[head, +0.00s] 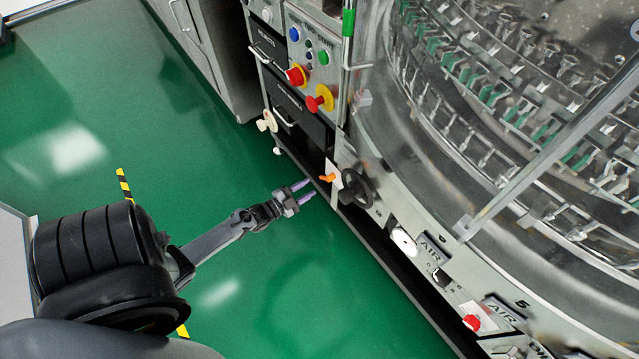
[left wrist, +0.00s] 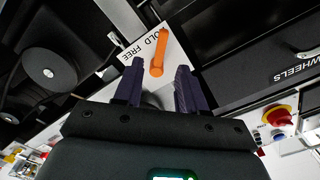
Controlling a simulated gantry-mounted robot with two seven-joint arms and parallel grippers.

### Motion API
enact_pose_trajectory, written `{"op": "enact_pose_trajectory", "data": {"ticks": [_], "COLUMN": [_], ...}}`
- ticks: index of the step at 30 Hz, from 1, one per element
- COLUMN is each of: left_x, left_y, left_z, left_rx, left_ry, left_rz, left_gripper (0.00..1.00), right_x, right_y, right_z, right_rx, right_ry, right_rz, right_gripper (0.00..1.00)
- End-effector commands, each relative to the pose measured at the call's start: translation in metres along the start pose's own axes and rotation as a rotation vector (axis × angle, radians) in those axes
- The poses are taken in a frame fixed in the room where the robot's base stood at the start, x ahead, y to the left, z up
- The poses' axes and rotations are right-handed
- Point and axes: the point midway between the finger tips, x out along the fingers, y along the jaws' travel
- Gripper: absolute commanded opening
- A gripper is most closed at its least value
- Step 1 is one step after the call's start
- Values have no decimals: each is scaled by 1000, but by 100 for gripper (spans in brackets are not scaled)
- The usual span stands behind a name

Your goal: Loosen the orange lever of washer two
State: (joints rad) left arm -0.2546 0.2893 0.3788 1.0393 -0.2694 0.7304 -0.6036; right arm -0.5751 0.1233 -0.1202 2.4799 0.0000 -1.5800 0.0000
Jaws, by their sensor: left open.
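The orange lever (head: 327,178) sits on a white plate on the washer's side, just left of a black handwheel (head: 357,188). In the left wrist view the orange lever (left wrist: 158,55) stands out from a white plate (left wrist: 172,42) lettered "HOLD" and "FREE". My left gripper (head: 305,189) is open, its purple fingertips pointing at the lever from a short way to the left. In the left wrist view the fingers (left wrist: 155,88) are to either side of the lever's lower end; I cannot tell how deep the lever lies between them. The right gripper is out of view.
Red and yellow knobs (head: 320,98) and a control panel (head: 308,45) are above the lever. Drawers with pull handles (head: 285,118) are to its upper left. A red knob (head: 471,322) is lower right.

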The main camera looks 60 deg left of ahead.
Motion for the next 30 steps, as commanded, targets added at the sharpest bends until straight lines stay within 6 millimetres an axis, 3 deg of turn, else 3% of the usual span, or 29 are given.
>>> {"op": "enact_pose_trajectory", "data": {"ticks": [3, 10, 24, 30], "left_x": [21, 48, 58, 58], "left_y": [2, 1, 0, 0], "left_z": [2, 1, 0, 0], "left_rx": [-1, -1, -1, -1], "left_ry": [2, 2, 0, 0], "left_rz": [-1, -1, 1, 1], "left_gripper": [40, 40, 40, 11], "right_x": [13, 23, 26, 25], "right_y": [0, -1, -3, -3], "right_z": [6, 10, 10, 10], "right_rx": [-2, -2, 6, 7], "right_ry": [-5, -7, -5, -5], "right_rz": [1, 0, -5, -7], "right_gripper": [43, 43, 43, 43]}}
